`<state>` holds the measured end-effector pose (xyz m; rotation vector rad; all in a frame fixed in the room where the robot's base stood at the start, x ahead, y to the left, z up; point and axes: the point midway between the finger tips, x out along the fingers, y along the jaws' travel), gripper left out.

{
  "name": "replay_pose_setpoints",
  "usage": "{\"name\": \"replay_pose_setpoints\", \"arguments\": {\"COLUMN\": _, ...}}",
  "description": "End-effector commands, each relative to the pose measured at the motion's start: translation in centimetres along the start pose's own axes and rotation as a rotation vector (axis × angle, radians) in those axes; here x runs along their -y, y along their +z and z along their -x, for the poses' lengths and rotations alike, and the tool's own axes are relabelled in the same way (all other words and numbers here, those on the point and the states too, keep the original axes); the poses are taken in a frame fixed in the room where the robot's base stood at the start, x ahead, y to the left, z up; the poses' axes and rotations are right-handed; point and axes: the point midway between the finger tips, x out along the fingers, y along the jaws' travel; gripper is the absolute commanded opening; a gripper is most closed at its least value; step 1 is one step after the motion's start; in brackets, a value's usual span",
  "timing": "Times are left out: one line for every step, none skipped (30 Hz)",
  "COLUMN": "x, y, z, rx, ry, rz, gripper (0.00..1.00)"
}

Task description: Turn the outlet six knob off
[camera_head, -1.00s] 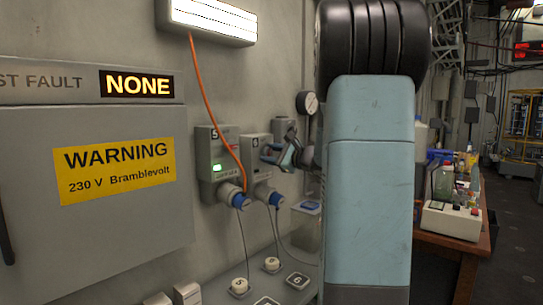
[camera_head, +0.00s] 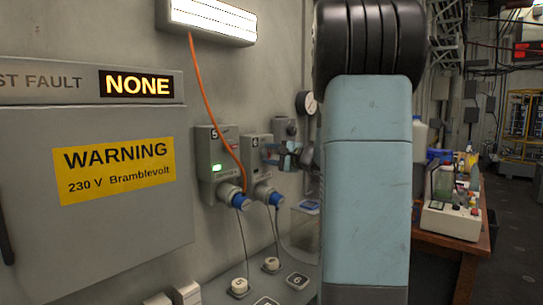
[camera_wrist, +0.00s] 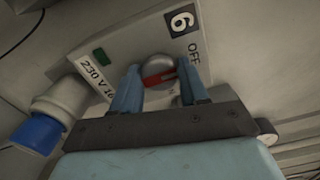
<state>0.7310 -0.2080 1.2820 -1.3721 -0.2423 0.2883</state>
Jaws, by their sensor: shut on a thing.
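The outlet six box (camera_head: 256,155) is on the wall right of outlet five in the head view. In the wrist view its face (camera_wrist: 125,45) shows a "6" label, an "OFF" mark and a dark green lamp (camera_wrist: 100,55). The round grey knob (camera_wrist: 158,64) has a red bar across it, lying nearly level in the picture. My gripper (camera_wrist: 159,74) is shut on the knob, one blue finger at each side. In the head view my gripper (camera_head: 269,153) reaches the box from the right. The fingers partly hide the lower markings.
A blue plug (camera_wrist: 40,132) sits in outlet six's socket. Outlet five (camera_head: 215,160) has a lit green lamp, its own blue plug (camera_head: 240,201) and an orange cable (camera_head: 208,95) hanging across it. A pressure gauge (camera_head: 306,103) is behind my gripper.

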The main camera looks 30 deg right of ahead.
Motion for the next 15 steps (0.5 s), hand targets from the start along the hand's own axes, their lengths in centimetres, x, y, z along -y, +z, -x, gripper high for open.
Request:
{"name": "replay_pose_setpoints", "arguments": {"x": -0.51, "y": 0.06, "z": 0.01, "rx": 0.001, "ry": 0.009, "rz": -0.002, "gripper": 0.13}}
{"name": "replay_pose_setpoints", "arguments": {"x": -0.52, "y": 0.06, "z": 0.01, "rx": 0.001, "ry": 0.009, "rz": -0.001, "gripper": 0.13}}
{"name": "replay_pose_setpoints", "arguments": {"x": -0.53, "y": 0.06, "z": 0.0, "rx": 0.002, "ry": 0.009, "rz": -0.001, "gripper": 0.13}}
{"name": "replay_pose_setpoints", "arguments": {"x": -0.54, "y": 0.06, "z": 0.0, "rx": 0.002, "ry": 0.009, "rz": -0.001, "gripper": 0.13}}
{"name": "replay_pose_setpoints", "arguments": {"x": -0.55, "y": 0.07, "z": 0.0, "rx": 0.002, "ry": 0.01, "rz": -0.001, "gripper": 0.13}}
{"name": "replay_pose_setpoints", "arguments": {"x": -0.57, "y": 0.07, "z": 0.0, "rx": 0.002, "ry": 0.01, "rz": -0.001, "gripper": 0.13}}
{"name": "replay_pose_setpoints", "arguments": {"x": -0.57, "y": 0.07, "z": 0.0, "rx": 0.002, "ry": 0.01, "rz": -0.001, "gripper": 0.13}}
{"name": "replay_pose_setpoints", "arguments": {"x": -0.58, "y": 0.08, "z": 0.0, "rx": 0.002, "ry": 0.01, "rz": -0.001, "gripper": 0.13}}
{"name": "replay_pose_setpoints", "arguments": {"x": -0.6, "y": 0.08, "z": -0.01, "rx": 0.002, "ry": 0.01, "rz": -0.001, "gripper": 0.13}}
{"name": "replay_pose_setpoints", "arguments": {"x": -0.6, "y": 0.08, "z": 0.0, "rx": 0.002, "ry": 0.011, "rz": -0.001, "gripper": 0.13}}
{"name": "replay_pose_setpoints", "arguments": {"x": -0.62, "y": 0.08, "z": -0.01, "rx": 0.002, "ry": 0.011, "rz": -0.002, "gripper": 0.13}}
{"name": "replay_pose_setpoints", "arguments": {"x": -0.62, "y": 0.09, "z": -0.01, "rx": 0.002, "ry": 0.011, "rz": -0.002, "gripper": 0.48}}
{"name": "replay_pose_setpoints", "arguments": {"x": -0.6, "y": 0.09, "z": -0.01, "rx": 0.002, "ry": 0.011, "rz": -0.001, "gripper": 0.51}}
{"name": "replay_pose_setpoints", "arguments": {"x": -0.57, "y": 0.09, "z": -0.02, "rx": 0.002, "ry": 0.01, "rz": -0.001, "gripper": 0.53}}
{"name": "replay_pose_setpoints", "arguments": {"x": -0.53, "y": 0.09, "z": -0.02, "rx": 0.002, "ry": 0.009, "rz": -0.001, "gripper": 0.57}}
